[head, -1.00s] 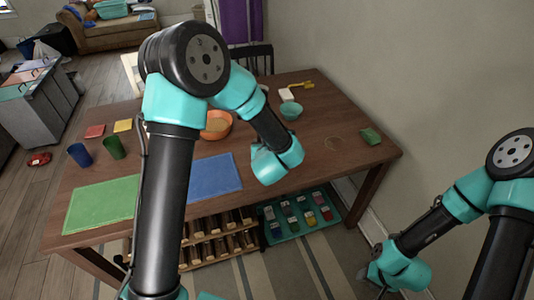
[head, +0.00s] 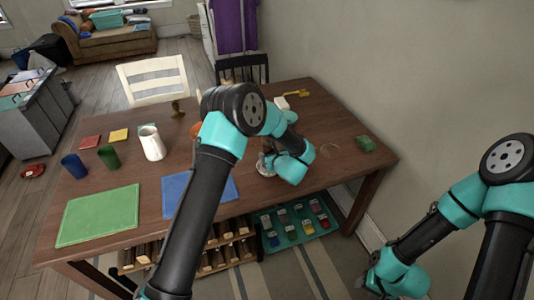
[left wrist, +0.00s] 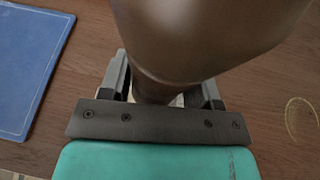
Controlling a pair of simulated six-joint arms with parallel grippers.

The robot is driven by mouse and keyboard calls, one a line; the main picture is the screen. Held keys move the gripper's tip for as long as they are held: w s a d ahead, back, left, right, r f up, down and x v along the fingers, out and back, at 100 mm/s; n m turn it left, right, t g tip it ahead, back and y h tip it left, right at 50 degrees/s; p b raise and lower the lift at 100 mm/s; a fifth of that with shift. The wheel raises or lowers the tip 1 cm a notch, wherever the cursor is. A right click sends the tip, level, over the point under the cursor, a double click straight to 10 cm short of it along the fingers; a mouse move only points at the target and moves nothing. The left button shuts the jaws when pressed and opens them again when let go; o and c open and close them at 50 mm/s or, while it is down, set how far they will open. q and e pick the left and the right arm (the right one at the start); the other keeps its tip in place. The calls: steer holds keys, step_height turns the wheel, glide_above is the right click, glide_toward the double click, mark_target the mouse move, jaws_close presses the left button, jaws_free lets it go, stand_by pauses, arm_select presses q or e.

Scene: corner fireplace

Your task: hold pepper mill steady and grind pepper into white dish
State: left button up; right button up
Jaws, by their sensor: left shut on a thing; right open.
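A brown, rounded pepper mill (left wrist: 205,35) fills the upper middle of the left wrist view. My left gripper (left wrist: 162,90) is shut on its narrower part, with one finger on each side. In the head view my left gripper (head: 268,156) is low over the table, right of the blue mat. A pale round rim, probably the white dish (head: 263,170), shows beside it, mostly covered by the gripper. I cannot tell whether the mill is over the dish. My right gripper (head: 366,281) is open and empty, low in front of the table's right side, partly hidden by its own arm.
A white pitcher (head: 152,143), green cup (head: 108,157) and blue cup (head: 74,166) stand at the left. A green mat (head: 98,215) and blue mat (head: 178,195) lie at the front. A green block (head: 365,144) lies right. The table's right end (head: 345,165) is mostly clear.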

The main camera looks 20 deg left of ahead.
arm_select(q)
steer(key=shift+w+f, duration=0.1)
steer(key=shift+f, duration=0.3)
steer(key=shift+f, duration=0.55)
steer(key=shift+f, duration=0.2)
stand_by(0.7)
arm_select(e)
steer(key=shift+o, duration=0.4)
